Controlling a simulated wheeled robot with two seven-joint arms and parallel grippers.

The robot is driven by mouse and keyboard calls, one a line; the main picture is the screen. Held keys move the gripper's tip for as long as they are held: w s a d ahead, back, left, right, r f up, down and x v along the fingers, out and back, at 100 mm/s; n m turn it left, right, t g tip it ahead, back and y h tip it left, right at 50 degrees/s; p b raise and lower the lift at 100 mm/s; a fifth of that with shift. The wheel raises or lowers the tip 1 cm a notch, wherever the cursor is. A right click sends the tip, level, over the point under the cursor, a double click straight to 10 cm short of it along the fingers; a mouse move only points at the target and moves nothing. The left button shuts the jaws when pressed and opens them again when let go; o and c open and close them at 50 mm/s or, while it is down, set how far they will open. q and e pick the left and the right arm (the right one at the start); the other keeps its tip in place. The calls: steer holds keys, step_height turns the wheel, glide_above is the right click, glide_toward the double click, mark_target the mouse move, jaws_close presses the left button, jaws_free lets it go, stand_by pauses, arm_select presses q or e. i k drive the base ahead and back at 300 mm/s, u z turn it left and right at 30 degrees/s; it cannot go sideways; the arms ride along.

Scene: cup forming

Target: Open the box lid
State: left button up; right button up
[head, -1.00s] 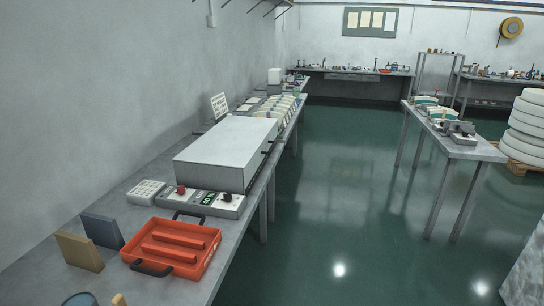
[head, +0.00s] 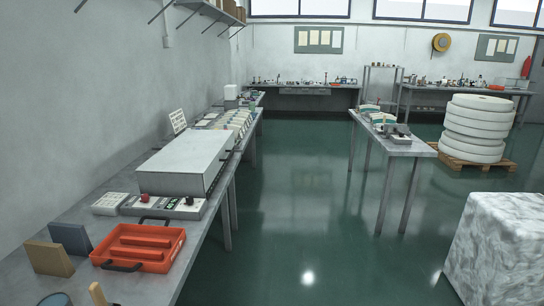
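A large grey box (head: 187,160) with a flat top stands on the long bench along the left wall. Its top looks closed. A control panel (head: 164,206) with a red knob and a black knob sits at its near end. Neither of my grippers shows in the head view, so I cannot see what they hold.
An orange tray (head: 138,247) with black handles lies on the bench (head: 66,284) nearer to me, beside a tan block (head: 48,259) and a dark block (head: 70,238). A second table (head: 400,148) stands to the right. Green floor (head: 290,220) between is clear.

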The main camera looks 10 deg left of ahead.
mark_target(205, 152)
steer(key=z, duration=0.1)
steer(key=i, duration=3.2)
